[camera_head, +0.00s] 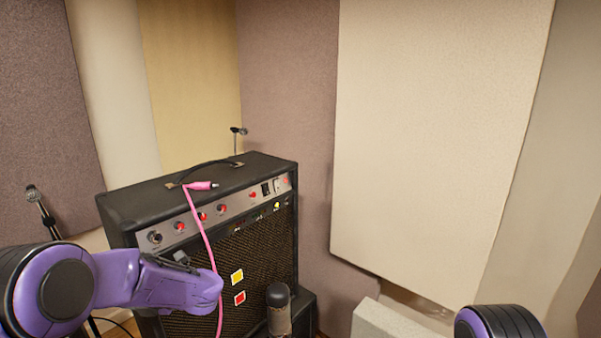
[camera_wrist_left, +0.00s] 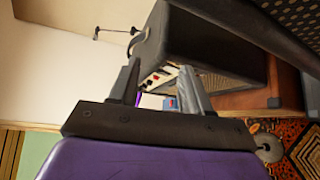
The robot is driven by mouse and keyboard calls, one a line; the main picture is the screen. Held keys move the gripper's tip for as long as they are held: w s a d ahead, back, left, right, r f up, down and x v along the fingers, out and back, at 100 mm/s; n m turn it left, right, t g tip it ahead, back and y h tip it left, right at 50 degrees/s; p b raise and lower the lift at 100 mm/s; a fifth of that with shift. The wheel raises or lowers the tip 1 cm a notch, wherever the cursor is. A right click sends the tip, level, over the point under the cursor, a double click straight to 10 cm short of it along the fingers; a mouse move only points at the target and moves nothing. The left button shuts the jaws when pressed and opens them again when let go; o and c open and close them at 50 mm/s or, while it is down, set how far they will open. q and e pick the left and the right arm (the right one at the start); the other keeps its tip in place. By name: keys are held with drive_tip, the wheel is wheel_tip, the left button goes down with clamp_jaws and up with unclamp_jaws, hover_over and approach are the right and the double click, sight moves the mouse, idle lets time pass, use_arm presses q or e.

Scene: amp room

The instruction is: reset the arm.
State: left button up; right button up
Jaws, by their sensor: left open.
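My left arm (camera_head: 120,280) comes in from the left, in front of the black amplifier (camera_head: 262,245). The fingers of my left gripper (camera_wrist_left: 160,64) stand apart in the left wrist view, with nothing held between them. I cannot make the fingers out clearly in the head view. Part of my right arm (camera_head: 498,323) shows at the bottom right edge; its gripper is out of view. A pink cable with a pink plug (camera_head: 201,185) lies at the front of the amplifier's top and hangs down its front.
A microphone (camera_head: 279,310) stands before the amplifier. Another microphone (camera_head: 34,194) is at the left, and one (camera_head: 238,131) is behind the amplifier. A pale block (camera_head: 385,322) is at lower right. Wall panels (camera_head: 430,130) close off the back. A patterned rug (camera_wrist_left: 298,140) shows in the wrist view.

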use_arm(q)
drive_tip(key=s+d+f+m+t+h, duration=0.1)
drive_tip(key=s+f+m+t+h, duration=0.3)
drive_tip(key=f+m, duration=0.65)
drive_tip(key=s+d+f+m+t+h, duration=0.25)
drive_tip(key=s+f+m, duration=0.45)
drive_tip(key=f+m, duration=0.35)
drive_tip(key=s+d+f+m+g+h, duration=0.25)
drive_tip(key=s+f+m, duration=0.25)
drive_tip(key=s, duration=0.6)
drive_tip(key=s+d+f+m+g+h, duration=0.1)
drive_tip(key=s+d+f+m+h, duration=0.3)
drive_tip(key=s, duration=0.7)
wheel_tip(320, 180, down, 11)
drive_tip(key=s+g+b, duration=0.1)
drive_tip(key=s+b, duration=0.1)
drive_tip(key=b, duration=0.8)
drive_tip(key=shift+s+a+m+y, duration=0.25)
drive_tip(key=shift+a+m+y, duration=0.05)
drive_tip(key=shift+a, duration=0.15)
drive_tip(key=shift+w+f, duration=0.1)
